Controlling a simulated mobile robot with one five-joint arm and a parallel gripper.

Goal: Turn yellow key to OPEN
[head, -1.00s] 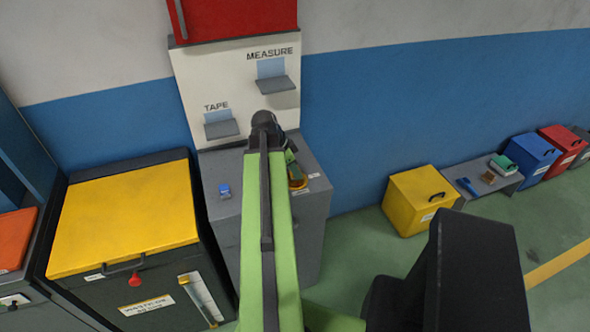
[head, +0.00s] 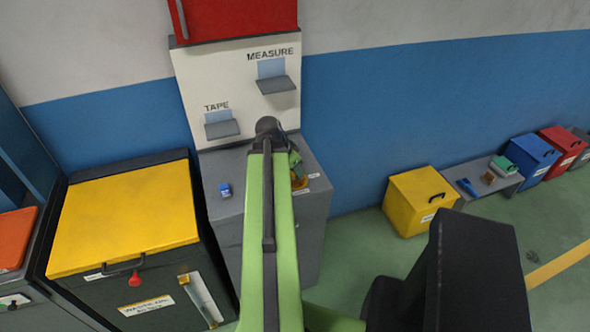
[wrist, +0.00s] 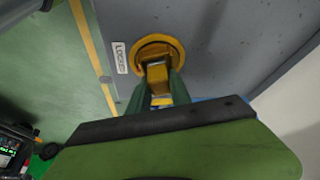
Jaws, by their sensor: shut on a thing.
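The yellow key (wrist: 157,76) stands up from a round yellow lock ring (wrist: 174,46) on the grey cabinet top (wrist: 225,40). In the wrist view a small white label reading LOCKED (wrist: 121,57) sits left of the ring. My gripper (wrist: 154,88) has its green fingers on both sides of the key and is shut on it. In the head view the gripper (head: 296,163) is over the yellow lock (head: 300,181), partly behind my arm. The key's lower part is hidden by my gripper in the wrist view.
A small blue object (head: 225,190) lies on the cabinet top, left of my arm. A panel (head: 240,75) with TAPE and MEASURE shelves stands behind. A yellow-lidded bin (head: 125,215) is at left. Several coloured boxes stand along the wall at right.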

